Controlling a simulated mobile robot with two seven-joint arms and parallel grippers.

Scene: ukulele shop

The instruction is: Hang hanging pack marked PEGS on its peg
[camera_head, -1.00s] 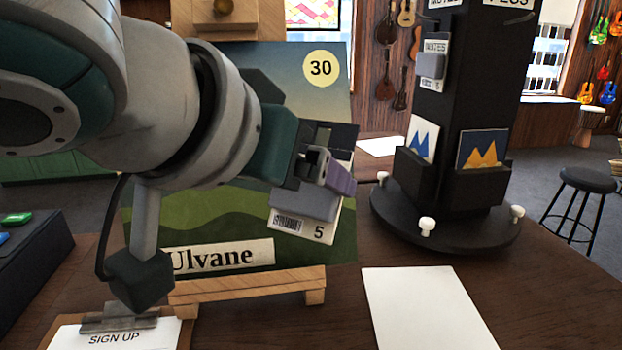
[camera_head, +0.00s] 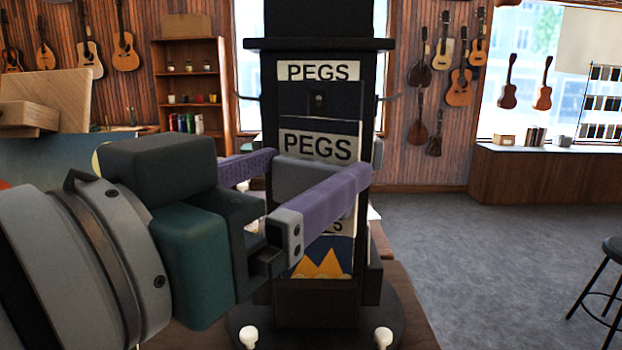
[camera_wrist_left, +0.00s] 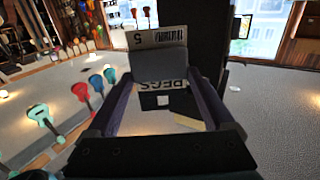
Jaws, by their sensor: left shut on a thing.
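My left gripper (camera_head: 318,170) has its two purple fingers closed on the sides of the PEGS pack (camera_head: 315,146). The pack is upright, with a white PEGS label above a grey blister. It is in front of the dark display stand (camera_head: 318,300), below the stand's PEGS sign (camera_head: 318,71). A small dark peg end (camera_head: 319,99) shows between sign and pack. I cannot tell whether the pack touches it. My right gripper is not in view.
Side hooks (camera_head: 388,98) stick out from the stand. Open floor (camera_head: 480,260) and a black stool (camera_head: 610,250) are at right.

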